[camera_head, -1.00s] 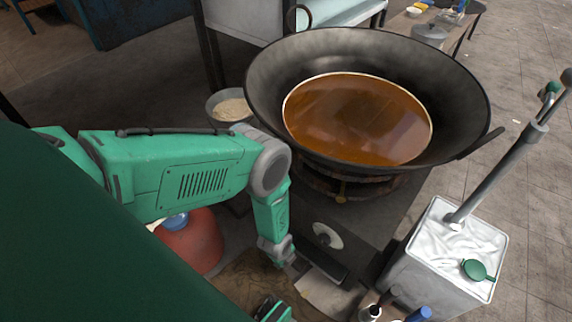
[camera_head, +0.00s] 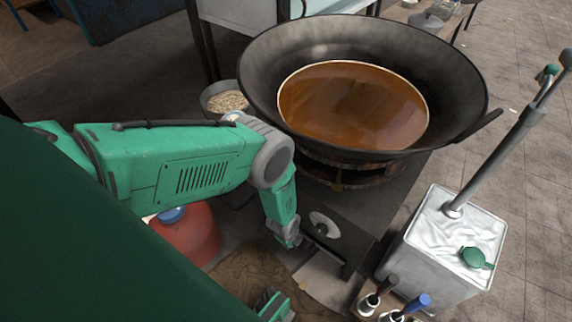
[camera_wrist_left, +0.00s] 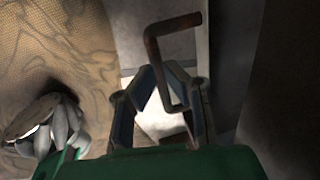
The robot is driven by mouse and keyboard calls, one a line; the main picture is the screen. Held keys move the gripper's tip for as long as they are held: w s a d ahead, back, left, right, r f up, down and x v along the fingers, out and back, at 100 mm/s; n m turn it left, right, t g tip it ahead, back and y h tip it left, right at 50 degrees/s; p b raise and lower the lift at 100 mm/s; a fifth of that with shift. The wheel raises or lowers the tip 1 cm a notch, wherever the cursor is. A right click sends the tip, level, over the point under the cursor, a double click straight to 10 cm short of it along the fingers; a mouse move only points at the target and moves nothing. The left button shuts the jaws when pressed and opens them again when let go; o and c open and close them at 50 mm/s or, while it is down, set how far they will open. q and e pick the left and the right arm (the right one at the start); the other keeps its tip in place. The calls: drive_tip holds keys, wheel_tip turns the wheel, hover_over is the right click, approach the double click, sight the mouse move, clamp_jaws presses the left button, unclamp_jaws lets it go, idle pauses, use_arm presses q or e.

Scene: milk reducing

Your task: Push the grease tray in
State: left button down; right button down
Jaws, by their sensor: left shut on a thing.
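The grease tray (camera_head: 325,253) is a dark, low drawer in the lower front of the stove, below a round pale plate with a dark knob. My left gripper (camera_head: 302,242) is at the tray's front, coming in from the left. In the left wrist view, its two fingers (camera_wrist_left: 165,108) are around a rusty bent handle (camera_wrist_left: 158,65). The fingers partly hide the handle's lower end. How far the tray sits inside the stove is hard to see.
A large black wok (camera_head: 462,95) of brown liquid sits on the stove. A white square tin (camera_head: 425,258) stands to the right, with bottles (camera_head: 370,300) in front. A red gas cylinder (camera_head: 190,238) stands left of my gripper. A bowl (camera_head: 222,102) is behind my arm.

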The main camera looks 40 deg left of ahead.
use_arm(q)
drive_tip(key=shift+w+a, duration=0.15)
drive_tip(key=shift+w, duration=0.15)
drive_tip(key=c, duration=1.6)
unclamp_jaws()
drive_tip(key=shift+w, duration=0.1)
drive_tip(key=shift+f, duration=0.15)
